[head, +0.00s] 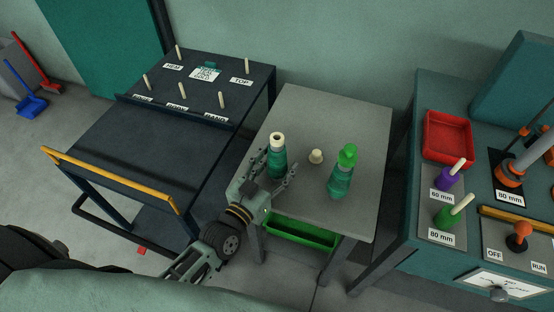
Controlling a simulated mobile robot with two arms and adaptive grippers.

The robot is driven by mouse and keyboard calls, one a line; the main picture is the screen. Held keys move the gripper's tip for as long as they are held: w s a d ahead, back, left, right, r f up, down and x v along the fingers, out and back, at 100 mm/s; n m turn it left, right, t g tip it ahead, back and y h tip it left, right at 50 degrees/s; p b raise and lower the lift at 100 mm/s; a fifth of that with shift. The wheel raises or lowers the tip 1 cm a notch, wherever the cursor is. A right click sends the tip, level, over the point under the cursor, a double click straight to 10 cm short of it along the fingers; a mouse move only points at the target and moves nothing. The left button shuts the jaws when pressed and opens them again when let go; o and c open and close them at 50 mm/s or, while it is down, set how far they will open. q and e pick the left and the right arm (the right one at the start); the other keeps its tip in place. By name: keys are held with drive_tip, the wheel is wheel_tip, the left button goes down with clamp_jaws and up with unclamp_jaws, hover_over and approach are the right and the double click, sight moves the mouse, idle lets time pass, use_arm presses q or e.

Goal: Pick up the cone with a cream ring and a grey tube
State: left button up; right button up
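A dark green cone (278,163) with a cream ring around its top stands upright on the grey table (352,118); the tube inside looks dark, and its grey colour is hard to tell. My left gripper (271,174) comes in from the lower left, its fingers spread on either side of this cone. It looks open, though contact at the cone's lower part is partly hidden. A second green cone (341,182) with a bright green top stands to the right. A small cream piece (316,157) stands between the two. My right gripper is not in view.
A dark rack with pegs and labels (204,75) stands left, with a yellow bar (110,180) at its front. A green bin (300,234) is below the table. A teal bench (430,130) with a red tray (448,126) stands right, across a gap.

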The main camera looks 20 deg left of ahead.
use_arm(q)
drive_tip(key=c, duration=1.3)
